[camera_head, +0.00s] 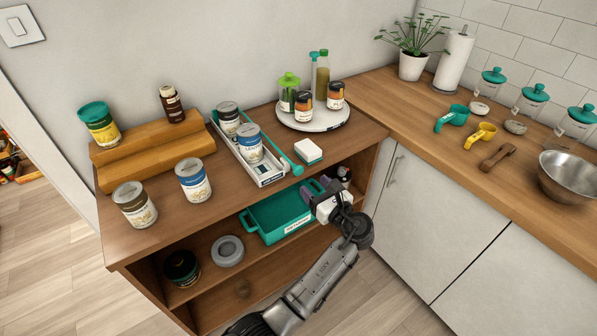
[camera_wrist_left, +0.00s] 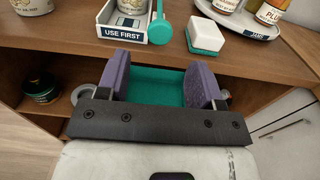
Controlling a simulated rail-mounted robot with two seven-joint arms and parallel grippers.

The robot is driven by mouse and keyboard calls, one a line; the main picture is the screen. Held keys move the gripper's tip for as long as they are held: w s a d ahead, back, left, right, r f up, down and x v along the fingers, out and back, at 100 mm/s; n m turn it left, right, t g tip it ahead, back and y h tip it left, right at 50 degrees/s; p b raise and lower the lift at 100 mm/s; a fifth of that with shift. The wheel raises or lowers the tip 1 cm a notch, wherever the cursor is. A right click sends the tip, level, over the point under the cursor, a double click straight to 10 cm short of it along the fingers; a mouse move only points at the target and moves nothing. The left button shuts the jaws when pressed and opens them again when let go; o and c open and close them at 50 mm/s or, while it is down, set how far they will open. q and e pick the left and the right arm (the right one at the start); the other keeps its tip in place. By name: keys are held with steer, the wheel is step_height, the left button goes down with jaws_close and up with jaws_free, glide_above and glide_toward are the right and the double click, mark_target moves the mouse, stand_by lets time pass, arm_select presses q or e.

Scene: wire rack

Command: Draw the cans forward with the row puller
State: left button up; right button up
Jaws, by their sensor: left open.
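The white tray (camera_head: 270,177) labelled USE FIRST stands on the cabinet top and holds two cans in a row, a rear can (camera_head: 229,117) and a front can (camera_head: 250,144). A teal rod with a round end (camera_head: 297,170), seemingly the row puller, lies along the tray's right side; its round end also shows in the left wrist view (camera_wrist_left: 160,30). My left gripper (camera_head: 322,192) is open and empty at the cabinet's front, below the top's edge, before the teal bin (camera_wrist_left: 157,88). Its purple fingers (camera_wrist_left: 157,72) are apart, short of the rod.
A white and teal block (camera_head: 308,152) sits right of the rod. Behind it is a round turntable (camera_head: 313,118) with jars and bottles. Two cans (camera_head: 194,180) (camera_head: 134,204) stand left of the tray, before a wooden step riser (camera_head: 155,158).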

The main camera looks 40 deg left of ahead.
mark_target(300, 171)
arm_select(q)
steer(key=b+x, duration=0.1)
steer(key=x, duration=0.7)
steer(key=shift+w+a, duration=0.15)
steer(key=shift+a, duration=0.15)
steer(key=shift+d, duration=0.1)
jaws_close()
